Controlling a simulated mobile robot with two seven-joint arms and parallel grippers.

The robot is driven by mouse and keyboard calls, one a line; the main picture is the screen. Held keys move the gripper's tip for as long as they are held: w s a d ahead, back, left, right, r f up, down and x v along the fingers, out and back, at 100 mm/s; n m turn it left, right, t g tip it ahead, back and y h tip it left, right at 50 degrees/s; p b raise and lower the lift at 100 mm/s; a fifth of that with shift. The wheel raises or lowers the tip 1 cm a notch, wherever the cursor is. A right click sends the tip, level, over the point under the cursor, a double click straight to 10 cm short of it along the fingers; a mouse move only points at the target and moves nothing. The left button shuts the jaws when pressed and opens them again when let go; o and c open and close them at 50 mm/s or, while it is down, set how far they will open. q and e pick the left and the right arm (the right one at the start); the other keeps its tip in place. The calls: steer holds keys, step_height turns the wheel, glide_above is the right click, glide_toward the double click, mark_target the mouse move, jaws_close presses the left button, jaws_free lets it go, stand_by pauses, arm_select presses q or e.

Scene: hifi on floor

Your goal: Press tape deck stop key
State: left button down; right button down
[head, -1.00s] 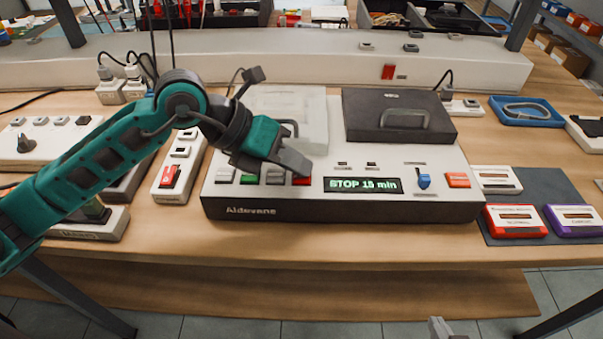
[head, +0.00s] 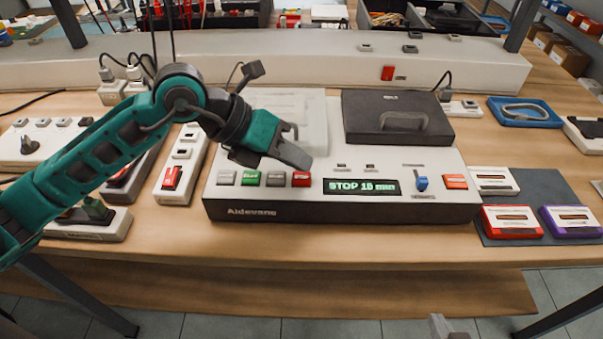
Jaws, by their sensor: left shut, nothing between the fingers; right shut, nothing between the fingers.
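The tape deck (head: 440,197) is a pale box with a dark front edge, sitting on the wooden table. Its front-left key row has a white key (head: 226,177), a green key (head: 250,178), a grey key (head: 276,179) and a red key (head: 301,179). Any key markings are too small to read. The lit display (head: 362,187) reads STOP and a number of minutes. My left gripper (head: 296,157) is shut and empty, its tip just above and behind the red key, apparently apart from it. My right gripper (head: 437,324) is shut, partly visible at the bottom edge.
A dark hinged lid (head: 395,110) with a handle stands on the deck's back right. Cassettes (head: 512,222) lie on a dark mat to the right. A power strip (head: 183,165) stands left.

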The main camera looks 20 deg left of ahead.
mark_target(295, 178)
arm_select(q)
steer(key=shift+r+p, duration=1.8)
steer(key=shift+r, duration=0.75)
steer(key=shift+f, duration=0.1)
